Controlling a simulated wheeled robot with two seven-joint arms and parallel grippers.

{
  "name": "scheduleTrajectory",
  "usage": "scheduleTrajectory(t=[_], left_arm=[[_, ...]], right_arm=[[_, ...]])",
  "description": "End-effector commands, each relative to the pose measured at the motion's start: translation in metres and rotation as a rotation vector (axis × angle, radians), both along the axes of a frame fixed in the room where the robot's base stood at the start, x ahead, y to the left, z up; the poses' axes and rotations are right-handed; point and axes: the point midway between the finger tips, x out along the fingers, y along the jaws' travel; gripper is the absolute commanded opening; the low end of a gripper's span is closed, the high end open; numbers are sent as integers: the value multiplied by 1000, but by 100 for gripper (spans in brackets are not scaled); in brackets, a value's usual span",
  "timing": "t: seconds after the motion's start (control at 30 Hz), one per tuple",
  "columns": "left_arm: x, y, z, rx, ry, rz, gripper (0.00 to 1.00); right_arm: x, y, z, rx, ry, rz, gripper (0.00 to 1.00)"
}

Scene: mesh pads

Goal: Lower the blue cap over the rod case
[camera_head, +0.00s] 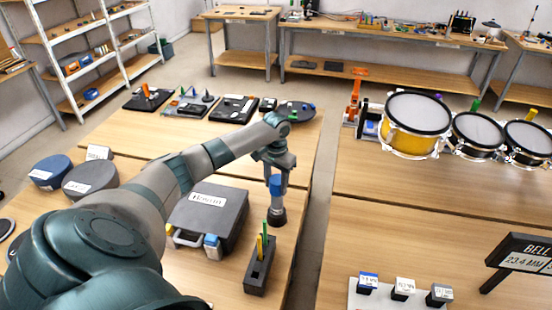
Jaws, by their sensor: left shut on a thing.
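My left gripper (275,166) points down near the right edge of the near table, shut on the blue cap (276,185). A dark grey round piece (279,216) shows directly below the cap; I cannot tell whether they touch. The black rod case (256,281) stands in front of them, nearer to me, on the wood table. A green rod (264,230) and a yellow rod (259,248) stand upright out of its top. The gripper and cap are beyond the case, not over it. My right gripper is not in view.
A grey case (208,205) with a label lies left of the rod case. Round dark containers (88,181) sit at the left. Drums (416,112) and small labelled blocks (404,286) are on the right table, across a gap. Bare wood surrounds the rod case.

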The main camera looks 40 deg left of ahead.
Motion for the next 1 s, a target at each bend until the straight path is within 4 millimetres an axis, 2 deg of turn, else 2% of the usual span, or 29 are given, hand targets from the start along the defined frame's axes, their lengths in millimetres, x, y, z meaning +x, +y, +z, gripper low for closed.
scheduleTrajectory(t=[0.7, 0.73, 0.8, 1.0], left_arm=[[0, 0, -12, -1, 0, 0, 22], [0, 0, -12, -1, -1, 0, 48], [0, 0, -12, 0, -1, 0, 65], [0, 0, -12, 0, 0, 0, 65]], right_arm=[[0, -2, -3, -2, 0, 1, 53], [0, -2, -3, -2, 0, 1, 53], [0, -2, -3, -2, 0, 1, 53], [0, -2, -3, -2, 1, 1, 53]])
